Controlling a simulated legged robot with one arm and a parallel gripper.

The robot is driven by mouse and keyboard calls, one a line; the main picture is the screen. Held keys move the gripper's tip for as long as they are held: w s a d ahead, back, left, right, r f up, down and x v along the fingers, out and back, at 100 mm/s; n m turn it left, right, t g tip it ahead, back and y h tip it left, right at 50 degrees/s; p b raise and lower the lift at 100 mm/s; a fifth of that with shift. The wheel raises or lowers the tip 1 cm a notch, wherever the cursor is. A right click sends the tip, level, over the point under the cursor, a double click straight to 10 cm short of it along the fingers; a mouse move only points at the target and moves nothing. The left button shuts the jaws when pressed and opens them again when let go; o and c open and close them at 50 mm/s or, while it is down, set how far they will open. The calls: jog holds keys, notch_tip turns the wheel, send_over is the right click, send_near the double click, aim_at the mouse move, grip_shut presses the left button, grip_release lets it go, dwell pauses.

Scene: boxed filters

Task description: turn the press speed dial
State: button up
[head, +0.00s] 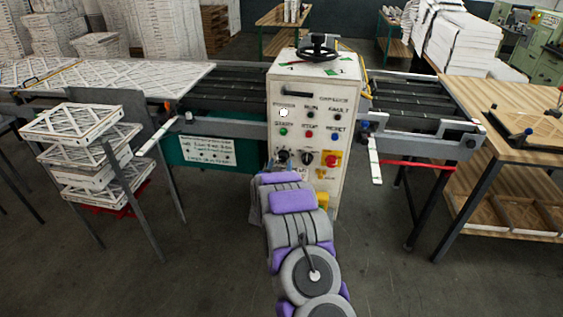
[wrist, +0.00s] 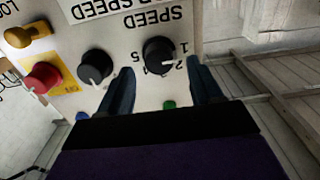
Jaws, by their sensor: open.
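The press speed dial (wrist: 158,52) is a black round knob with a white pointer mark. It sits under upside-down SPEED lettering, with numbers around it, on the pale control panel in the wrist view. In the head view the dial (head: 283,156) is the left of two black knobs low on the panel. My gripper (wrist: 161,78) is open and empty. Its two dark fingers are spread wider than the dial, with the dial between and just beyond the tips in the picture. I cannot tell if they touch it.
A second black knob (wrist: 97,65) and a red button (wrist: 44,77) on a yellow plate are beside the dial. The panel is on a white cabinet (head: 315,100) with a handwheel (head: 318,48). Stacked filters (head: 85,150) stand left, a wooden table (head: 500,105) right.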

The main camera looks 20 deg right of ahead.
aim_at(283, 159)
jog(key=shift+x, duration=1.8)
jog(key=shift+c, duration=0.4)
jog(key=shift+r, duration=0.1)
jog(key=c, duration=1)
jog(key=shift+o, duration=0.2)
jog(key=shift+m+b, duration=0.4)
jog(key=m+b, duration=0.2)
jog(key=m, duration=0.2)
jog(key=shift+s+d+m+b, duration=0.1)
jog(key=shift+m+b, duration=1.4)
jog(key=shift+m, duration=0.4)
